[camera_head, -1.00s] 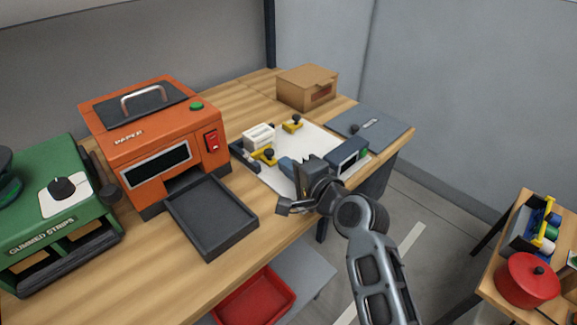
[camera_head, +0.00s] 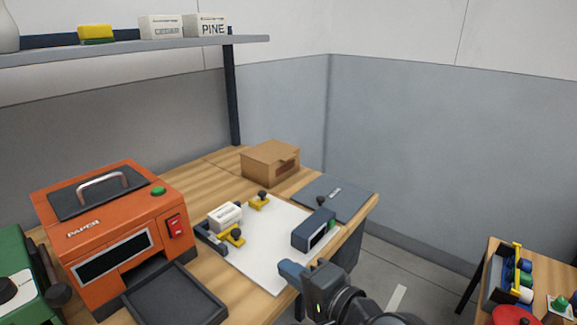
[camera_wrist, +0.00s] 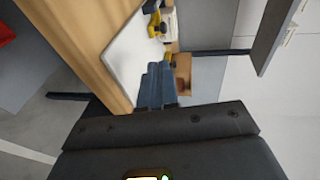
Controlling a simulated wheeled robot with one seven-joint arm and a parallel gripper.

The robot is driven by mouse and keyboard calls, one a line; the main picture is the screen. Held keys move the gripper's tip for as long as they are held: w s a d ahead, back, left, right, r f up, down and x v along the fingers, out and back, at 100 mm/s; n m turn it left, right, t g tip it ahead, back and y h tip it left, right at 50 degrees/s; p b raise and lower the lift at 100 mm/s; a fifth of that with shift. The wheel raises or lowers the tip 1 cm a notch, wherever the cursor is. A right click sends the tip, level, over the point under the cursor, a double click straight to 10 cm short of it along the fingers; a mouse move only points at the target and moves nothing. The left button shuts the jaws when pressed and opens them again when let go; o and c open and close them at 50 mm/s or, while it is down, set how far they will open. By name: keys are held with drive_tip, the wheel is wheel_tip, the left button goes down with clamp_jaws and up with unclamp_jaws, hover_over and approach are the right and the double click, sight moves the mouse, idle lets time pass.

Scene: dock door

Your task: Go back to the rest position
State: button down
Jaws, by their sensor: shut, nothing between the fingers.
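My gripper (camera_head: 292,272) is at the bottom centre of the head view, with its dark blue fingers near the front edge of the wooden table (camera_head: 215,170). In the wrist view the fingers (camera_wrist: 158,84) are together and hold nothing. The white board (camera_head: 262,255) lies just beyond them, with a small white block (camera_head: 225,216), yellow clamps (camera_head: 259,201) with black knobs and a dark blue device (camera_head: 313,230) on or beside it. My gripper looks apart from all of them. Most of my arm is out of the head view.
An orange paper machine (camera_head: 110,225) with a dark tray (camera_head: 175,297) stands left. A cardboard box (camera_head: 270,163) and a grey-blue panel (camera_head: 335,197) are at the back. A shelf (camera_head: 130,49) hangs above. A side table (camera_head: 482,275) with a red pot (camera_head: 512,315) is right.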

drive_tip(key=s+d+f+n+t+h, duration=0.15)
drive_tip(key=s+d+f+h, duration=0.3)
drive_tip(key=s+d, duration=0.5)
drive_tip(key=s+d+f+n+t+h, duration=0.1)
drive_tip(key=s+d+f+n+h, duration=0.15)
drive_tip(key=s+d+f, duration=0.65)
drive_tip(key=s+d+r+n+h, duration=0.1)
drive_tip(key=s+r+n, duration=0.1)
drive_tip(key=s+r, duration=0.5)
drive_tip(key=s+d+r+n+h, duration=0.2)
drive_tip(key=s+r, duration=0.5)
drive_tip(key=s, duration=0.8)
drive_tip(key=shift+s+r+n+t, duration=0.25)
drive_tip(key=shift+s+n+t, duration=0.1)
drive_tip(key=shift+n, duration=0.35)
